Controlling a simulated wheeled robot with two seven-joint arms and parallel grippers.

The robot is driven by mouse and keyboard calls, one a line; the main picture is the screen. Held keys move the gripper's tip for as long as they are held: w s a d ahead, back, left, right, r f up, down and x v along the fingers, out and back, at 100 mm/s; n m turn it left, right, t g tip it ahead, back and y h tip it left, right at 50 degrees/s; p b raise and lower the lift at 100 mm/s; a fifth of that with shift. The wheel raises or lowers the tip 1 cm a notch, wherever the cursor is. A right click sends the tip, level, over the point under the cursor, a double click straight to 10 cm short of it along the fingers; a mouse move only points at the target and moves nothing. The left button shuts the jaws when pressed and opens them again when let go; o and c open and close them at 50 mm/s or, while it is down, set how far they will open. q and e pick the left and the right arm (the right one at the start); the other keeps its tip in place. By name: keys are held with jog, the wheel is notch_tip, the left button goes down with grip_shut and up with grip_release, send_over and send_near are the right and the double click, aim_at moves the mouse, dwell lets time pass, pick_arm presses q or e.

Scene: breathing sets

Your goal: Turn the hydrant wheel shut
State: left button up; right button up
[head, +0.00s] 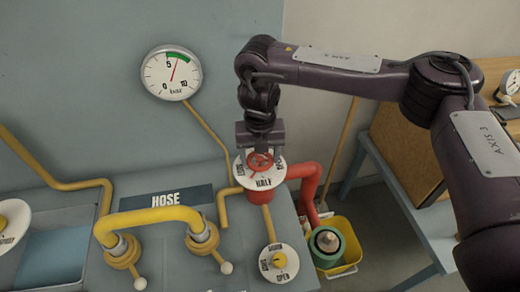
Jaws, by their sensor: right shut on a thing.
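The red hydrant wheel (260,167) sits on a round white dial plate (265,183) whose word HALF faces the front; its other words are partly hidden by my gripper. A red hydrant body shows below the plate, with a thick red pipe (309,190) curving down at its right. My right gripper (261,154) points down over the wheel from above and is shut on it. The fingertips are small and partly hidden in this view. My left gripper is not in view.
A round gauge (171,72) on the wall has its needle near the green arc. A yellow hose pipe (148,216) and a second dial (279,262) marked OPEN stand at the front. A yellow bucket (345,229) sits right, near a wooden box (408,150) on a blue bench.

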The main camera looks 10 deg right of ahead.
aim_at(260, 159)
jog(key=m+p, duration=0.1)
jog(key=m, duration=0.1)
jog(key=m+p, duration=0.2)
jog(key=m, duration=0.1)
jog(key=shift+w+r+m, duration=0.1)
jog(key=shift+r+m, duration=0.2)
jog(key=shift+w+f+m+p, duration=0.1)
jog(key=shift+m+p, duration=1.35)
jog(key=shift+m, duration=0.65)
jog(key=o, duration=1)
jog(key=shift+f, duration=0.1)
jog(key=shift+r, duration=3.9)
